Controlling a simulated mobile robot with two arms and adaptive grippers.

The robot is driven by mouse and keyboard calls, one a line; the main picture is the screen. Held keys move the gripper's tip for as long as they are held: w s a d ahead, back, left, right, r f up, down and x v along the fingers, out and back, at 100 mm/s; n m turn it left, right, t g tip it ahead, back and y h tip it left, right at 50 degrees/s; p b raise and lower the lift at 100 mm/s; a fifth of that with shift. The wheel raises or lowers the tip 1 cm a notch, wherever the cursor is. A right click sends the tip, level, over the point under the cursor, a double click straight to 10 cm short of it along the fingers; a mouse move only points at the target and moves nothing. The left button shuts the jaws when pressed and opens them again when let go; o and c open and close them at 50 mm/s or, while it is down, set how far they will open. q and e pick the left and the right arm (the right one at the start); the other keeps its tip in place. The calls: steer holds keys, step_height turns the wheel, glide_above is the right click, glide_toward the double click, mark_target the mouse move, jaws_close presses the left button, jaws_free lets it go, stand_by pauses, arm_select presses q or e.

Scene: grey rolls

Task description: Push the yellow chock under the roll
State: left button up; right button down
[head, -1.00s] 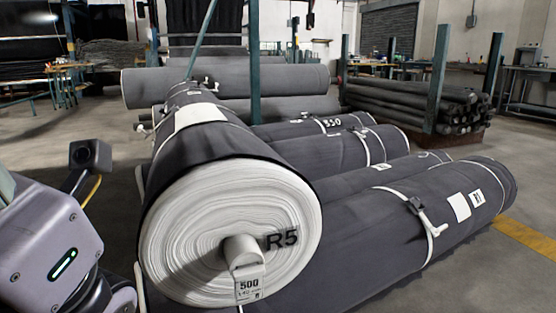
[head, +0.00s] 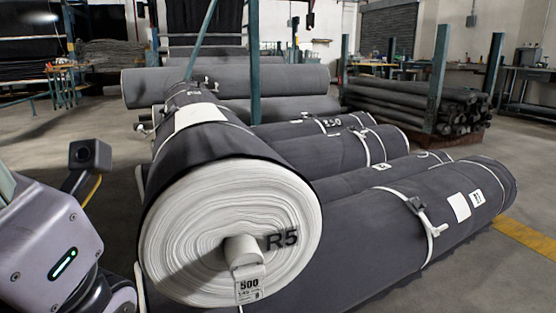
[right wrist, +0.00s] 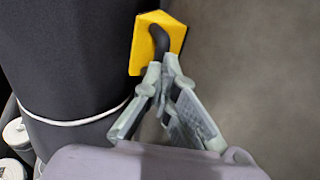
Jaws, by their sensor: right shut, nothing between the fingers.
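The yellow chock (right wrist: 146,42) with a black handle (right wrist: 160,42) shows at the top of the right wrist view. It sits at the side of a dark roll (right wrist: 65,60); I cannot tell whether any of it is under the roll. My right gripper (right wrist: 163,72) is shut and empty, its fingertips at the lower end of the handle, seemingly against the chock. The chock does not show in the head view. There a large dark roll marked R5 (head: 215,145) lies with its pale end towards me. My left arm is at the lower left; its gripper fingers are out of view.
More dark rolls (head: 380,220) lie to the right of the R5 roll, with white straps around them. Bare floor (right wrist: 260,60) lies right of the chock. Blue-green posts (head: 440,80) and a stack of thin rolls (head: 410,105) stand behind.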

steer(key=shift+w+a, duration=0.3)
steer(key=shift+w, duration=0.3)
steer(key=shift+w+a, duration=0.3)
steer(key=shift+w, duration=0.25)
steer(key=shift+s+d+p, duration=0.15)
steer(key=shift+s+d, duration=0.35)
steer(key=shift+s, duration=0.4)
steer(key=shift+s+d+p, duration=0.15)
steer(key=shift+s+d, duration=0.35)
steer(key=shift+s, duration=0.4)
